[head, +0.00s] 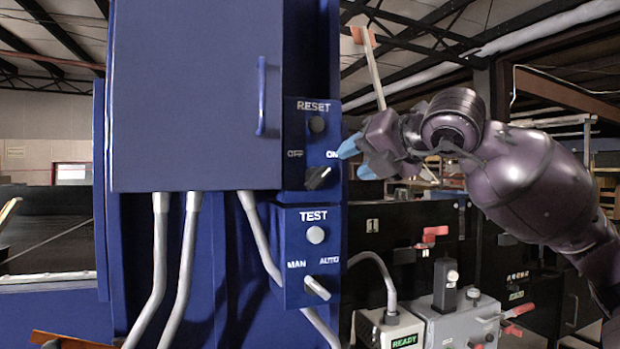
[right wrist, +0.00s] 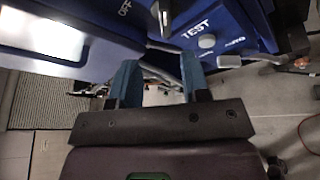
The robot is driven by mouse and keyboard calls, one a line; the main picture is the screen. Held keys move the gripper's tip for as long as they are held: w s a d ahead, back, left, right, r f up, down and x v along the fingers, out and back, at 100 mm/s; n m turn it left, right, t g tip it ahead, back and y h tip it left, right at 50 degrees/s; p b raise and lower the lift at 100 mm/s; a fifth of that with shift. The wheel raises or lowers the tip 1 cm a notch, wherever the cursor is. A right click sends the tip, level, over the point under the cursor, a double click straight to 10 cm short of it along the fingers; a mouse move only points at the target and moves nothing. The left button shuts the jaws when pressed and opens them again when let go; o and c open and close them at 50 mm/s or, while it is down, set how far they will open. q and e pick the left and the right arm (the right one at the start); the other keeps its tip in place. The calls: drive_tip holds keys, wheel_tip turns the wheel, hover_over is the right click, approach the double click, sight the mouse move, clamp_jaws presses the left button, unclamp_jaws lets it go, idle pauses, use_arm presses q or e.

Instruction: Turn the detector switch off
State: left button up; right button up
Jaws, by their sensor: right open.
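The detector switch (head: 318,178) is a black rotary knob under OFF and ON labels on the blue upper control box. Its pale pointer leans up and right, toward ON. It is partly visible at the top edge of the right wrist view (right wrist: 164,16). My right gripper (head: 358,159) is just right of the upper box, its blue fingertips pointing left toward the knob and apart from it. In the right wrist view its two fingers (right wrist: 158,75) are spread with nothing between them. My left gripper is not in view.
Above the switch is a RESET button (head: 317,125). Below is a TEST box (head: 309,257) with a MAN/AUTO knob (head: 316,288). A blue cabinet door (head: 195,95) with a handle (head: 262,97) juts out at left. A grey box (head: 464,322) and READY unit (head: 389,331) stand lower right.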

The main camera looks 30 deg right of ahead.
sight(322, 176)
drive_tip(key=shift+m, duration=0.7)
drive_tip(key=x, duration=0.3)
drive_tip(key=p+x, duration=0.1)
drive_tip(key=x, duration=0.6)
drive_tip(key=shift+d+f, duration=0.2)
drive_tip(key=shift+f, duration=0.15)
drive_tip(key=shift+c, duration=0.3)
clamp_jaws()
